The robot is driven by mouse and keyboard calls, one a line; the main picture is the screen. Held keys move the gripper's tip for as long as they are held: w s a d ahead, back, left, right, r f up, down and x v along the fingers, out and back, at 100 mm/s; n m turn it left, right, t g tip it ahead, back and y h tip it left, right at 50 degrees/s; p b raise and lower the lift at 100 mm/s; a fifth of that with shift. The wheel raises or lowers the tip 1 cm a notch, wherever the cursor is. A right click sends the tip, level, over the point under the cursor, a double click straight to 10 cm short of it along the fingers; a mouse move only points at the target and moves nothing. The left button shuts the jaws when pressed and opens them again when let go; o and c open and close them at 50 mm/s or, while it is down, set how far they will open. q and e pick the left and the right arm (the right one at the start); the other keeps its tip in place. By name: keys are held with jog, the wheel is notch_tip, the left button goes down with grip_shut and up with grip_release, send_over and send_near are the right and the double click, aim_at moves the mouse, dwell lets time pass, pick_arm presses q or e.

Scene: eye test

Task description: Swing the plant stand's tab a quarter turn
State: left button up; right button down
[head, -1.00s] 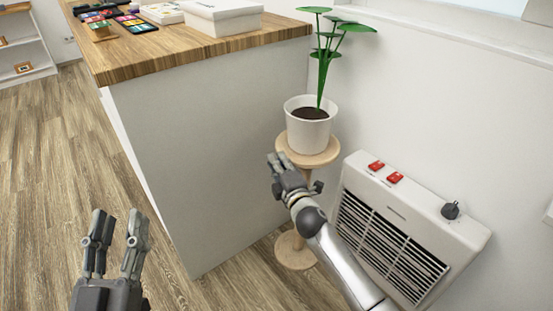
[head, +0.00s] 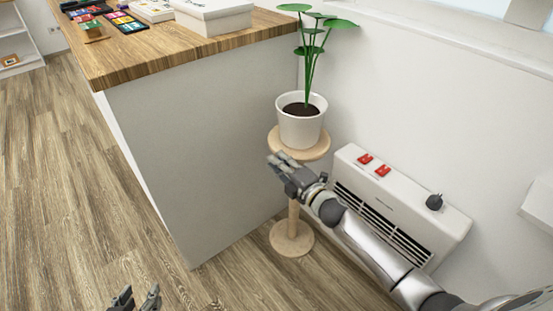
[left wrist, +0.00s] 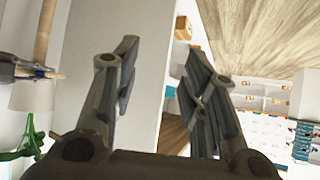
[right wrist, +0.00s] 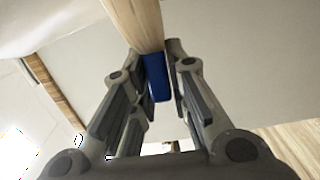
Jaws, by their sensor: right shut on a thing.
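The plant stand is pale wood, with a round top (head: 318,152), a post (head: 293,215) and a round foot (head: 292,242). Its blue tab (right wrist: 157,82) shows in the right wrist view, by the end of a pale wooden part (right wrist: 137,22). My right gripper (head: 278,163) is just below the stand's top, its fingers on both sides of the tab and shut on it. The tab is hidden in the head view. My left gripper (head: 136,295) is low in the head view, far from the stand. Its fingers stand apart and empty in the left wrist view (left wrist: 158,62).
A white pot (head: 300,128) with a green plant (head: 312,50) stands on the stand. A grey-sided counter (head: 190,150) is close on the left, and a white heater (head: 400,205) with red switches is on the right. Open wooden floor (head: 70,190) lies at left.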

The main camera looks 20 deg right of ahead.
pick_arm(q)
jog(key=shift+s+a+f, duration=0.2)
jog(key=shift+s+f, duration=0.1)
jog(key=shift+s, duration=0.05)
pick_arm(e)
jog(key=shift+s+d+f+n+g+y, duration=0.1)
jog(key=shift+s+d+n+g+y, duration=0.4)
jog(key=shift+y, duration=0.35)
jog(key=shift+s+d+r+n+g+y, duration=0.1)
jog(key=shift+s+d+n+g+y, duration=0.3)
jog(key=shift+n+y, duration=0.4)
jog(key=shift+s+d+f+n+g+y, duration=0.1)
jog(key=shift+s+d+n+g+y, duration=0.3)
jog(key=shift+y, duration=0.55)
pick_arm(q)
jog(key=shift+d, duration=0.1)
pick_arm(e)
jog(key=shift+d, duration=0.15)
jog(key=c, duration=1.4)
grip_release()
jog(key=shift+c, duration=0.2)
